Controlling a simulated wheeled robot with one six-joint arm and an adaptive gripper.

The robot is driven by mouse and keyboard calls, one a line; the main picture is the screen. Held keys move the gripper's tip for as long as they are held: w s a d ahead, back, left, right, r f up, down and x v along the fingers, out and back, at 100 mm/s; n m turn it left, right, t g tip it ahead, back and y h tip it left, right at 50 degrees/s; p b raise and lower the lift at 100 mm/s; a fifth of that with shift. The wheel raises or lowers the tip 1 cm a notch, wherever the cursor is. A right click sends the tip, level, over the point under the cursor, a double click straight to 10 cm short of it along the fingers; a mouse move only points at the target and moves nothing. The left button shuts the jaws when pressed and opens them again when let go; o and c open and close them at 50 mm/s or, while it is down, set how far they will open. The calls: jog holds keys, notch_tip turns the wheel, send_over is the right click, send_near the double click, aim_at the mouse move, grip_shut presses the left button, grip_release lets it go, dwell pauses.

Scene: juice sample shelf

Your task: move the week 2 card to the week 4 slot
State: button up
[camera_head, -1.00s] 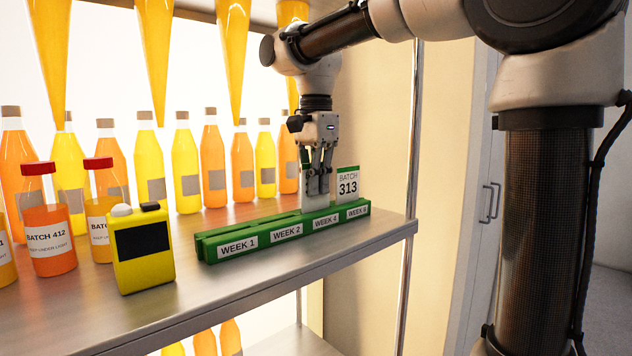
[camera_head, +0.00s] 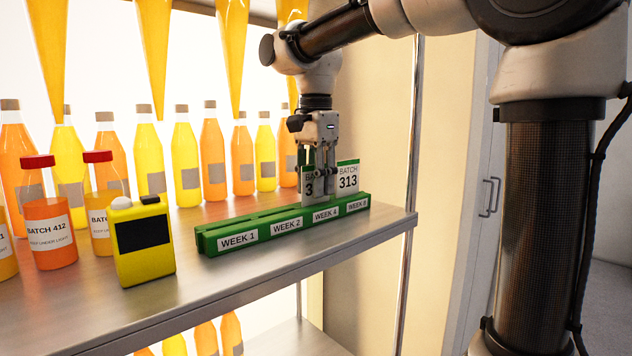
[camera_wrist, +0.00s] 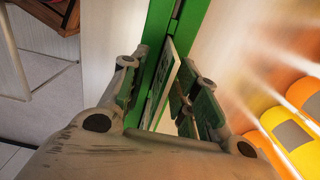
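No card stands behind WEEK 2 (camera_head: 287,227). My gripper (camera_head: 324,178) is around this card, pointing down. In the wrist view my gripper (camera_wrist: 165,102) is open, with gaps between its fingers and the card (camera_wrist: 160,84).
A BATCH 313 card (camera_head: 348,178) stands close to the right of my gripper, at the rail's last label. A yellow device (camera_head: 144,245) and red-capped sample jars (camera_head: 47,225) stand left of the rail. Juice bottles (camera_head: 213,160) line the shelf behind.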

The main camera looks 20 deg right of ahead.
jog(key=shift+r, duration=0.1)
notch_tip(320, 180, up, 11)
jog(key=shift+f, duration=0.2)
jog(key=shift+r, duration=0.55)
jog(key=shift+d, duration=0.1)
jog(key=s+d+f+n+t, duration=0.2)
jog(key=s+d+f+n, duration=0.4)
jog(key=s+f, duration=0.3)
jog(key=s+d+f+n+t, duration=0.2)
jog(key=s+d+f+n, duration=0.5)
jog(key=f, duration=0.8)
jog(key=s+d, duration=0.1)
jog(key=s, duration=0.2)
jog(key=shift+d+n, duration=0.3)
jog(key=shift+d, duration=0.05)
